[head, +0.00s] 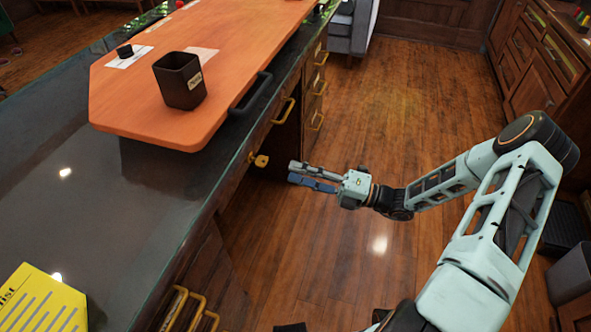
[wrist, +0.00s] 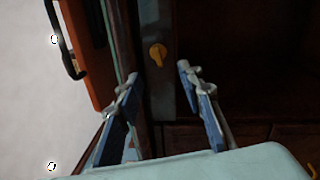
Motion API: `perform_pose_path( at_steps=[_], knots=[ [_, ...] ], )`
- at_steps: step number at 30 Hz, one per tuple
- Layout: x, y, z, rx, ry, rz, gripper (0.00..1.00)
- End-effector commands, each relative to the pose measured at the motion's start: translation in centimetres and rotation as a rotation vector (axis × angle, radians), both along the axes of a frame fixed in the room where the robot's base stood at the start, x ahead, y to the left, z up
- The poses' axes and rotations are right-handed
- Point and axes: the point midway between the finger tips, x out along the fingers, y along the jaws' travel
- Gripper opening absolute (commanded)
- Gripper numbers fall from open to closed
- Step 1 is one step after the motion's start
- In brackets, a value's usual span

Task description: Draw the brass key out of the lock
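The brass key (head: 260,161) stands out from the front face of the desk, below the counter edge. In the wrist view the key (wrist: 157,54) shows as a yellow bow on a narrow upright strip, ahead of the fingers and between their lines. My gripper (head: 311,176) is just right of the key in the head view, with a gap between them. My gripper (wrist: 158,100) is open and empty, its two blue-padded fingers spread apart. The lock itself is hidden behind the key's bow.
A dark cup (head: 180,82) stands on the board. Drawers with brass pulls (head: 285,110) line the desk front. The wooden floor (head: 330,235) is clear around my gripper.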

Motion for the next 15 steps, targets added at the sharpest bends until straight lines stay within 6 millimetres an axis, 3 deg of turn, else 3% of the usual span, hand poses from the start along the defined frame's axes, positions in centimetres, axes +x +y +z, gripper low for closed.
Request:
perform_pose_path(
  at_steps=[5, 15],
  knots=[
    [0.4, 0.8, 0.3, 0.017, 0.008, -0.006, 0.35],
    [1.6, 4.6, 0.7, 0.013, 0.008, -0.003, 0.35]
  ],
)
